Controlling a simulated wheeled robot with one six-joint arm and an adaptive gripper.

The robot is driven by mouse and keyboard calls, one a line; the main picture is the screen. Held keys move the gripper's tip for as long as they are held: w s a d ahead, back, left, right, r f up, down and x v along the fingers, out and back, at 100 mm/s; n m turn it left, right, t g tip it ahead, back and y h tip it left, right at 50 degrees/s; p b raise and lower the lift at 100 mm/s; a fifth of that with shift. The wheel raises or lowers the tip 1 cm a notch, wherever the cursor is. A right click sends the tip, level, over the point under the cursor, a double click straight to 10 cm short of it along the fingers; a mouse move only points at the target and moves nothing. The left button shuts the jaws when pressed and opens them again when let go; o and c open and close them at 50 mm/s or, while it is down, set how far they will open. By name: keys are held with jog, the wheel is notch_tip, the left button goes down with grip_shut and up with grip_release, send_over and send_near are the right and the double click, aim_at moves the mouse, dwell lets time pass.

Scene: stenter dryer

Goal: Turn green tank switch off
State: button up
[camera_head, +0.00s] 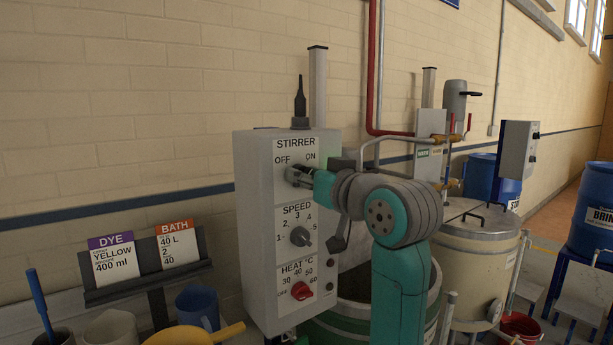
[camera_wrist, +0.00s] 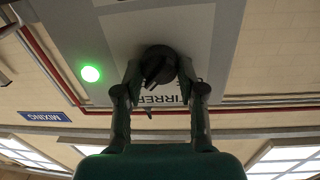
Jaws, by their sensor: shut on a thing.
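The grey control box (camera_head: 254,215) stands over the green tank (camera_head: 345,318). Its top row is marked STIRRER, with OFF at left and ON at right. My gripper (camera_head: 302,177) is at this row and shut on the black stirrer switch knob, which also shows in the wrist view (camera_wrist: 158,64). In that view my gripper (camera_wrist: 160,84) has one finger on each side of the knob. A green lamp (camera_wrist: 90,74) beside the knob is lit. I cannot tell for sure which mark the knob points to, as my fingers cover part of it.
A card stand (camera_head: 150,286) with DYE and BATH cards, jugs and a yellow scoop (camera_head: 195,335) are at left. A cream tank (camera_head: 475,262) and red pipe (camera_head: 371,70) are at right.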

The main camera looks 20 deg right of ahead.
jog(key=shift+n, duration=0.3)
jog(key=shift+a+f+n+y, duration=0.1)
jog(key=shift+n+y, duration=0.15)
jog(key=shift+n, duration=2.7)
jog(key=shift+d+f+n+y, duration=0.1)
jog(key=shift+n+y, duration=0.1)
jog(key=shift+n, duration=2.7)
jog(key=shift+a+f+n+y, duration=0.1)
jog(key=shift+n+y, duration=0.15)
jog(key=shift+n, duration=3)
jog(key=o, duration=1.2)
jog(key=shift+c, duration=0.2)
